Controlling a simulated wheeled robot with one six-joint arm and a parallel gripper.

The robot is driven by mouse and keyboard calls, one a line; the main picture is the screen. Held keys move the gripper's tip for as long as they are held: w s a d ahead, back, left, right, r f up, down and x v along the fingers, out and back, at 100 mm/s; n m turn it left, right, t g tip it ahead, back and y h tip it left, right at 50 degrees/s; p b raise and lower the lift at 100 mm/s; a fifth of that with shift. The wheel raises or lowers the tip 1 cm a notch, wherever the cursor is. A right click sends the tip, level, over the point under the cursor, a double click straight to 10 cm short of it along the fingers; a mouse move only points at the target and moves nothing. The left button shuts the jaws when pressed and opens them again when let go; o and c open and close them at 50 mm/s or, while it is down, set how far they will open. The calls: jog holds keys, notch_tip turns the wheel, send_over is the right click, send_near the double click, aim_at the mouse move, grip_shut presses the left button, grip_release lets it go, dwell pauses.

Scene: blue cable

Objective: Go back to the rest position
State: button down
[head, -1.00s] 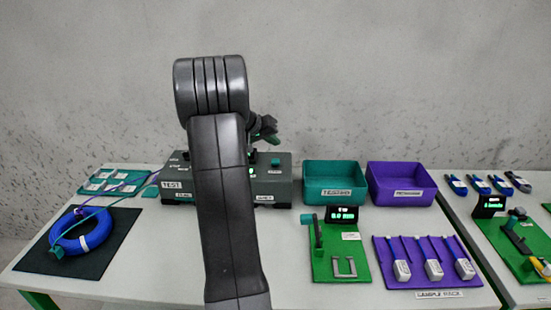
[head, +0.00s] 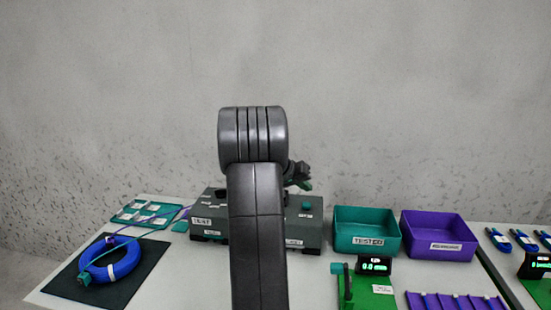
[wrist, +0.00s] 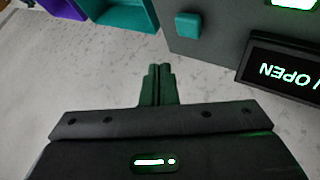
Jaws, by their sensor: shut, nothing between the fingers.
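My gripper (wrist: 157,82) is shut and empty in the wrist view, its green fingers pressed together. In the head view the gripper (head: 303,184) shows only in part, beside my raised arm and above the dark test box (head: 305,232). The blue cable (head: 126,264) lies coiled with a white tie on a black mat (head: 150,268) at the left, well away from the gripper. The wrist view shows the test box (wrist: 222,38) with a teal button and a display (wrist: 285,70) reading OPEN, upside down. My arm hides the middle of the box in the head view.
A teal bin (head: 366,246) and a purple bin (head: 438,251) stand right of the test box. A green gauge fixture (head: 378,301) and a purple rack (head: 450,303) are in front of them. A teal tray (head: 135,223) lies at the back left. The space above the table is open.

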jog(key=shift+p, duration=1.55)
jog(key=shift+f+p, duration=0.15)
jog(key=shift+p, duration=0.65)
notch_tip(320, 180, up, 6)
jog(key=shift+f+p, duration=0.15)
jog(key=shift+p, duration=0.7)
jog(key=shift+f, duration=0.1)
notch_tip(320, 180, down, 6)
jog(key=b, duration=0.3)
jog(key=shift+f, duration=0.25)
jog(key=shift+r+b, duration=0.15)
jog(key=shift+b, duration=0.75)
jog(key=shift+r+b, duration=0.1)
jog(key=shift+b, duration=0.35)
